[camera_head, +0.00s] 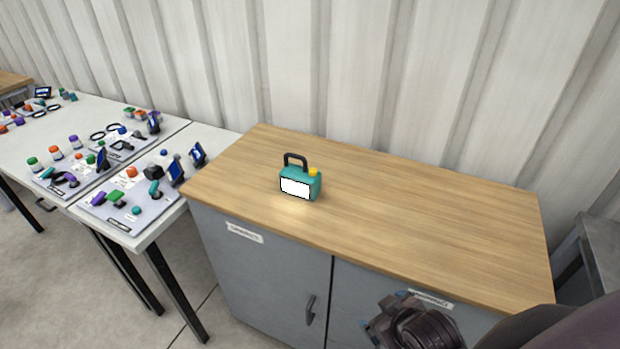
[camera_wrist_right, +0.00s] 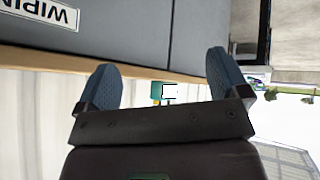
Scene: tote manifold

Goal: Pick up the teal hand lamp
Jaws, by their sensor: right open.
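The teal hand lamp (camera_head: 301,181) stands upright on the wooden cabinet top, left of its middle, in the head view. It has a black handle, a yellow knob and a white lit front panel. It also shows small in the right wrist view (camera_wrist_right: 160,91), beyond and between the fingers. My right gripper (camera_wrist_right: 163,85) is open and empty, its two blue fingers spread. In the head view my right gripper (camera_head: 395,312) is low in front of the cabinet, apart from the lamp. My left gripper is out of view.
The wooden cabinet top (camera_head: 430,215) is bare around the lamp. The grey cabinet front has a door handle (camera_head: 310,310) and labels. White tables (camera_head: 160,223) with colourful parts and small screens stand at left. A corrugated wall (camera_head: 330,75) runs behind.

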